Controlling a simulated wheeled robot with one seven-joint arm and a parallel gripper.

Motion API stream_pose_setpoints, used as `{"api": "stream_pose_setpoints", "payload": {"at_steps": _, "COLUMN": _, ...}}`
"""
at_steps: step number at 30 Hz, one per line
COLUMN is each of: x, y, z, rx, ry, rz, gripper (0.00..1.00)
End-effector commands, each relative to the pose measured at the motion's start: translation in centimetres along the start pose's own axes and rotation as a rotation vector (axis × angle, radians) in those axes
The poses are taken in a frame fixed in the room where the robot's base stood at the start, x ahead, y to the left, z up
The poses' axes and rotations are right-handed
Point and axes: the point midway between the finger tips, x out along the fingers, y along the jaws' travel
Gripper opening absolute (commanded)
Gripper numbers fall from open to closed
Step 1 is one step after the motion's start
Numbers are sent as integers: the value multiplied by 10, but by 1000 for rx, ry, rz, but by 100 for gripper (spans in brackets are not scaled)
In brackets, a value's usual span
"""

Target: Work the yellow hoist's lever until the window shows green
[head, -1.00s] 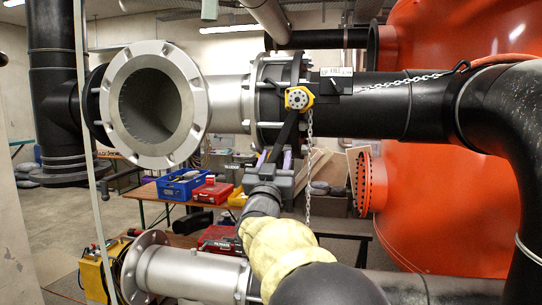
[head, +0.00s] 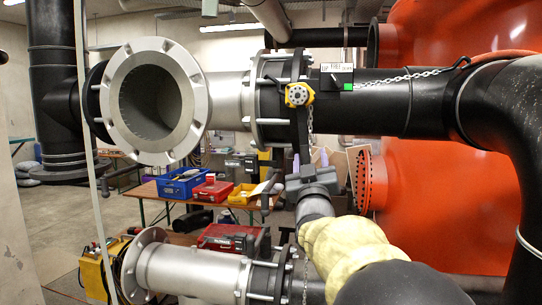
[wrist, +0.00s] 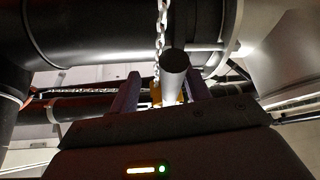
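The yellow hoist (head: 298,95) hangs at the flange joint of the upper black pipe. Its dark lever (head: 303,135) points almost straight down. The small window (head: 347,86) on the black box right of the hoist shows green. My gripper (head: 310,160) is below the hoist, around the lever's lower end. In the wrist view, a pale rod with a dark round end (wrist: 174,62) stands between my purple fingers. A gap shows left of it, so the fingers look open; any contact on the right is unclear.
A chain (head: 410,80) runs from the box to the right pipe; another hangs beside the hoist. The large open grey flange (head: 197,95) is at left. A lower grey pipe (head: 190,272) lies beneath. A blue crate (head: 180,190) and red boxes stand on a table behind.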

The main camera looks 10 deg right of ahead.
Motion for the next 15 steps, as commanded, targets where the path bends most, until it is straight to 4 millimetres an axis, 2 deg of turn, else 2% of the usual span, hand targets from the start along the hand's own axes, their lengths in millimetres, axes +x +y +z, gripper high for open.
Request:
{"api": "stream_pose_setpoints", "payload": {"at_steps": 5, "x": -7, "y": 0, "z": 1, "rx": 4, "ry": 2, "rz": 4, "gripper": 44}}
{"api": "stream_pose_setpoints", "payload": {"at_steps": 15, "x": -35, "y": -2, "z": 2, "rx": 5, "ry": 2, "rz": 2, "gripper": 44}}
